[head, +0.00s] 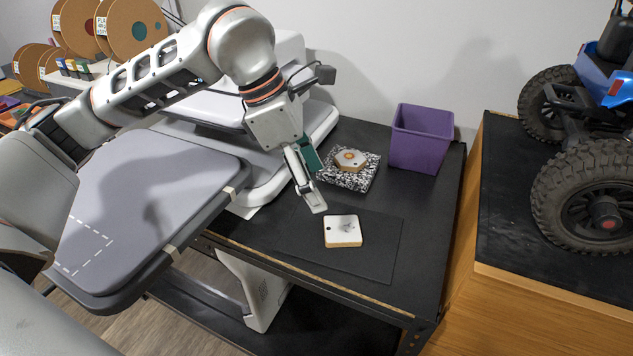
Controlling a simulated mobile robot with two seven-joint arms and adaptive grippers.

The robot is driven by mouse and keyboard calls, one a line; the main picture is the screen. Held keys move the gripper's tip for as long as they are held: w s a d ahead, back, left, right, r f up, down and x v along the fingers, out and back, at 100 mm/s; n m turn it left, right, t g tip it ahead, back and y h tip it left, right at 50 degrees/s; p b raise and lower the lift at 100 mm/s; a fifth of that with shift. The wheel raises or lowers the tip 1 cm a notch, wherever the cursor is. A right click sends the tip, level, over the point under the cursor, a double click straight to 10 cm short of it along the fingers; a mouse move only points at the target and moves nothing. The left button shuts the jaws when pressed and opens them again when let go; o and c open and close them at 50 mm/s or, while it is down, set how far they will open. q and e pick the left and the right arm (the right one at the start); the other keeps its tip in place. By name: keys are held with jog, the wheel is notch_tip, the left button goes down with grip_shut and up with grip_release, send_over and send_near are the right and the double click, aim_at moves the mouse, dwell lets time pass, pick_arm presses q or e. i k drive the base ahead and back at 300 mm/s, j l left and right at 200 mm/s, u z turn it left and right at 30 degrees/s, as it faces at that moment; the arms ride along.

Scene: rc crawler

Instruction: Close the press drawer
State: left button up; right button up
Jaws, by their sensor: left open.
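The press drawer (150,185) is a grey padded plate with rounded corners and white dashed marks. It sticks out toward the front left from the white press (322,118), so it stands open. My left arm passes above the drawer and hides part of the press. My left gripper (316,203) is open and empty. It points down to the right of the drawer, above the black table near a white square tile. My right gripper is not in view.
On the black table (420,215) a white tile (342,230) lies on a dark mat (385,262). Behind are a speckled block (367,178) with a hexagonal piece (350,158) and a purple bin (420,140). A blue crawler (600,205) stands on a wooden cabinet (530,310) at right.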

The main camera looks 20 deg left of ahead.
aim_at(142, 196)
jog(key=k, duration=1)
